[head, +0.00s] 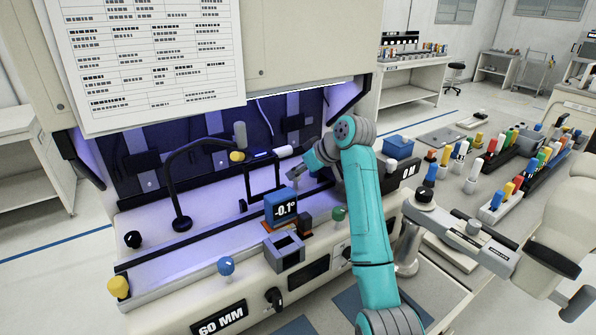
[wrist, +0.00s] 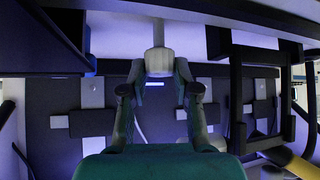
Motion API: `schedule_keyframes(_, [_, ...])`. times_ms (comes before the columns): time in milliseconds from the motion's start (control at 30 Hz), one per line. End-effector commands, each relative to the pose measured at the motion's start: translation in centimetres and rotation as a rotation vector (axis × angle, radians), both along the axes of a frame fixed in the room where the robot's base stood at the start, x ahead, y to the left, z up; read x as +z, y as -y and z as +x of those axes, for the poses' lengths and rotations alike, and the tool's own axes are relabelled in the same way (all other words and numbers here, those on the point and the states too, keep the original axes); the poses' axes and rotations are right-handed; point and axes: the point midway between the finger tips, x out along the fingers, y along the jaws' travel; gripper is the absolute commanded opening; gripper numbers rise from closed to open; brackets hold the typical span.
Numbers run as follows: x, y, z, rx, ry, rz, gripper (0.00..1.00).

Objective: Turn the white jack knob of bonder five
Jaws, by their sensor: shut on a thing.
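A white jack knob (wrist: 158,62), a short cylinder on a pale shaft coming down from the top of the wrist view, sits between the fingertips of my gripper (wrist: 159,80). The gripper is shut on it, one finger on each side. In the head view, my gripper (head: 298,171) reaches into the lit bay of the bonder, behind the blue display block (head: 281,205) that reads -0.1°. The knob is hard to make out there. No label that reads five shows.
A black gooseneck lamp (head: 180,180) and a black frame stand left of my gripper. Yellow, blue and green knobs line the bonder's front, above a 60 MM sign (head: 219,318).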

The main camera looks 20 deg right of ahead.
Motion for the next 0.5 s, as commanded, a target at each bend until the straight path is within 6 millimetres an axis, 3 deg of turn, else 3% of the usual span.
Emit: schedule_keyframes(500, [0.08,0.31,0.25,0.291,-0.001,0.001,0.0])
